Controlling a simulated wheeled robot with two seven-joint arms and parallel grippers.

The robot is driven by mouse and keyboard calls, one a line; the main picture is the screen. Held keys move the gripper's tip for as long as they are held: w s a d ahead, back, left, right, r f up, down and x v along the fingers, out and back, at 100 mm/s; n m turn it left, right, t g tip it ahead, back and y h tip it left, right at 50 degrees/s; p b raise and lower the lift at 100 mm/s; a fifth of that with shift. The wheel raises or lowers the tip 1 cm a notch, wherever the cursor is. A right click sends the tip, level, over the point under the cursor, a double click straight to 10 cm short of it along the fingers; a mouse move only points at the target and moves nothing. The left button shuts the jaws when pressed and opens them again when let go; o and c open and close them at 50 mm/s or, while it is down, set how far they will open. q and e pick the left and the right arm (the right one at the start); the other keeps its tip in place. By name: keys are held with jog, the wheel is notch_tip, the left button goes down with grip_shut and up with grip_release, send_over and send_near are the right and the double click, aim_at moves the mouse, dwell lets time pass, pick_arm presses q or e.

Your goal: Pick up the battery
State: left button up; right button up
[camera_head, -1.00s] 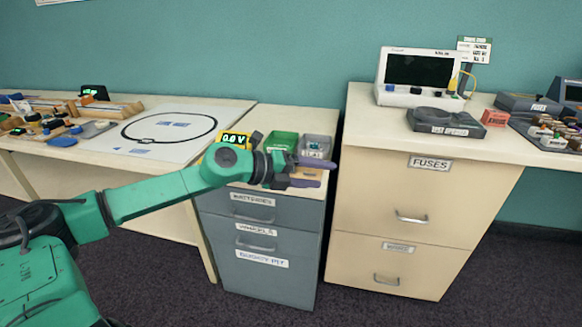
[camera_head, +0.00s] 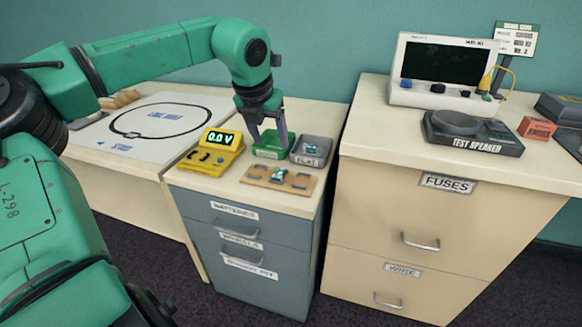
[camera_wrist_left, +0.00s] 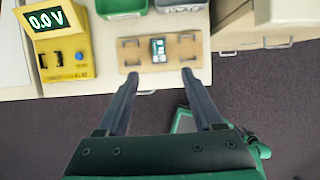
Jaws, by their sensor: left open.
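A small teal-and-white block that looks like the battery (camera_head: 278,174) lies on a flat brown board (camera_head: 257,174) on the drawer cabinet. In the left wrist view the battery (camera_wrist_left: 158,50) sits at the board's middle, between dark clips. My right gripper is not in view.
A yellow meter (camera_head: 212,150) reading 0.0 V stands left of the board. A green tray (camera_head: 268,154) and a grey tray (camera_head: 326,151) stand behind it. The taller cream cabinet (camera_head: 430,215) on the right carries a test speaker (camera_head: 472,133) and a screen unit (camera_head: 445,62).

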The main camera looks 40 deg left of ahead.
aim_at(278, 173)
pick_arm(q)
jog(key=x, duration=1.2)
jog(key=shift+s+f+b, duration=0.25)
jog(key=shift+f+b, duration=0.05)
jog(key=shift+f, duration=0.2)
jog(key=shift+w+a+f, duration=0.1)
jog(key=shift+w+f, duration=0.1)
jog(key=shift+f, duration=0.05)
grip_shut()
